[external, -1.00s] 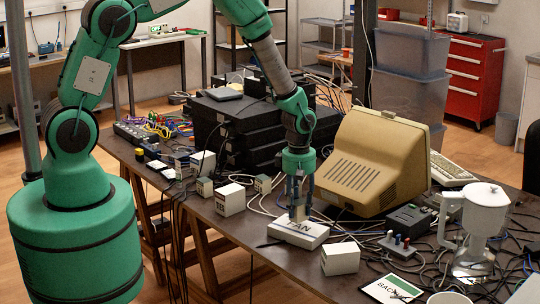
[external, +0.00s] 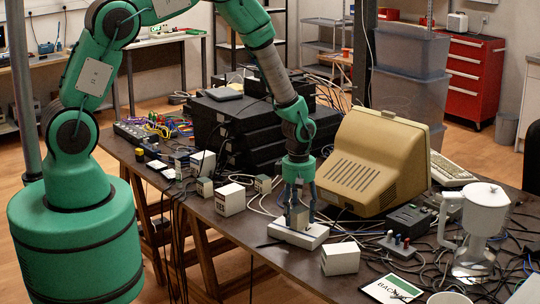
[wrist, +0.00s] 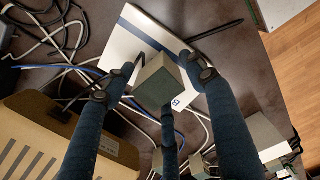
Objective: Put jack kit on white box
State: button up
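The jack kit looks to be a small grey-green box (external: 298,216), also seen in the wrist view (wrist: 156,86). It sits between the fingers of my gripper (external: 299,212). In the wrist view my gripper's fingertips (wrist: 163,68) close around its sides. The white box (external: 313,236) lies flat on the table directly under it; the wrist view shows its white top (wrist: 128,42) around the jack kit. The jack kit is very low over the white box; I cannot tell whether it touches. It covers much of the lettering on the white box.
A beige monitor (external: 375,150) stands just right of my gripper. Small white boxes (external: 341,258) and (external: 231,199) lie nearby. Black cases (external: 235,140) are stacked behind. Cables and a white blender-like device (external: 484,215) fill the right side.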

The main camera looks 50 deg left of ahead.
jog(key=shift+r, duration=0.1)
notch_tip(320, 180, up, 12)
jog(key=shift+p, duration=0.35)
dwell(0.4)
jog(key=shift+a+r, duration=0.15)
dwell(0.4)
notch_tip(320, 180, up, 16)
jog(key=m+t, duration=0.1)
jog(key=m, duration=0.3)
send_over(298, 209)
jog(key=s+a, duration=0.3)
jog(key=s+a+r+m+t, duration=0.1)
jog(key=s+a+r+m, duration=0.1)
jog(key=s+r, duration=0.35)
jog(key=s+a+r+m+t, duration=0.1)
jog(key=s+r+m, duration=0.1)
jog(key=r, duration=0.6)
jog(key=s+a+r+m+t, duration=0.1)
jog(key=s+a+r+m, duration=0.1)
jog(key=s, duration=0.6)
jog(key=s+a+r+m, duration=0.1)
jog(key=s+r+m, duration=0.3)
jog(key=s+r, duration=0.2)
jog(key=s+a+r+m+t, duration=0.1)
jog(key=s+r+m, duration=0.3)
jog(key=s, duration=0.6)
jog(key=shift+s+a+r+t, duration=0.2)
jog(key=shift+s+a+t, duration=0.1)
jog(key=shift+a, duration=0.55)
